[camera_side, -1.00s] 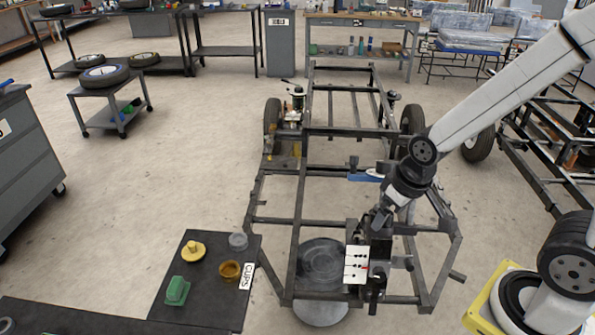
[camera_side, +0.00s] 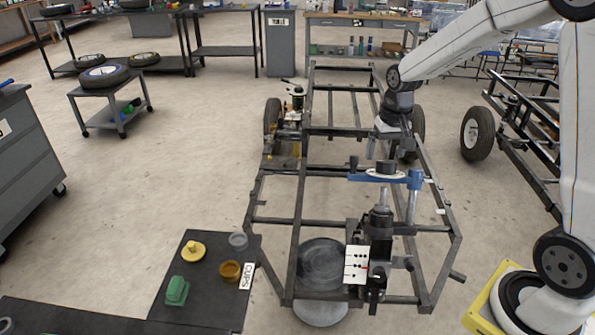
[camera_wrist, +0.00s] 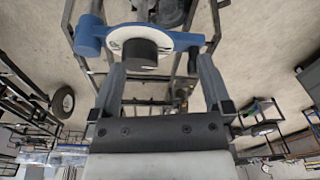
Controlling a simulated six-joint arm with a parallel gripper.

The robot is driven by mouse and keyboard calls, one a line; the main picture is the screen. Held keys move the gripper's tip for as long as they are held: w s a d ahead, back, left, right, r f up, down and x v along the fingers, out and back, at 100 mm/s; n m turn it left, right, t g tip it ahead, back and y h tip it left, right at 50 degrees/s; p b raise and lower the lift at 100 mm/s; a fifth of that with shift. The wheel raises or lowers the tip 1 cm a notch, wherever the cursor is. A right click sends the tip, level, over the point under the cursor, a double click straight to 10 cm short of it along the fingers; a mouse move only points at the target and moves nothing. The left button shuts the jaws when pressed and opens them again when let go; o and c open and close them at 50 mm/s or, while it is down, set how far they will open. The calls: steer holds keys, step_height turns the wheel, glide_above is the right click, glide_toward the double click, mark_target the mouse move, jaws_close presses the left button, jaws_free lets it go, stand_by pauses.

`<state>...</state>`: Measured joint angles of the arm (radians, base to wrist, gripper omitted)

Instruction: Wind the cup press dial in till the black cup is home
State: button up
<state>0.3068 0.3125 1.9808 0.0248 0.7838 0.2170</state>
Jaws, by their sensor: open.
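The cup press is a blue bracket (camera_side: 415,181) on the chassis frame, also in the wrist view (camera_wrist: 88,35). Its dial (camera_side: 387,167) is a black knob on a white ring, seen from above in the wrist view (camera_wrist: 140,52). A grey screw rod (camera_side: 383,198) runs down from it to a black cylindrical part (camera_side: 380,222); I cannot tell whether that is the black cup or how it is seated. My gripper (camera_wrist: 160,68) is open and empty, its fingers apart with the dial beyond them. In the side view it hangs above and behind the press, clear of the dial.
A white card (camera_side: 356,264) with black dots and a red mark stands in front of the press. A dark mat (camera_side: 207,305) at left holds yellow (camera_side: 193,251), grey (camera_side: 238,241), amber (camera_side: 230,271) and green (camera_side: 177,291) pieces. Frame rails (camera_side: 290,240) surround the press.

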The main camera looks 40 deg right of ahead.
steer(key=r+m, duration=0.1)
steer(key=m, duration=0.1)
glide_above(387, 161)
steer(key=shift+s+g, duration=0.2)
steer(key=shift+g, duration=0.1)
steer(key=shift+f, duration=0.15)
steer(key=shift+w+a+f, duration=0.1)
steer(key=shift+f, duration=1.8)
steer(key=shift+a+f, duration=0.1)
steer(key=shift+f, duration=1.75)
steer(key=c, duration=1.1)
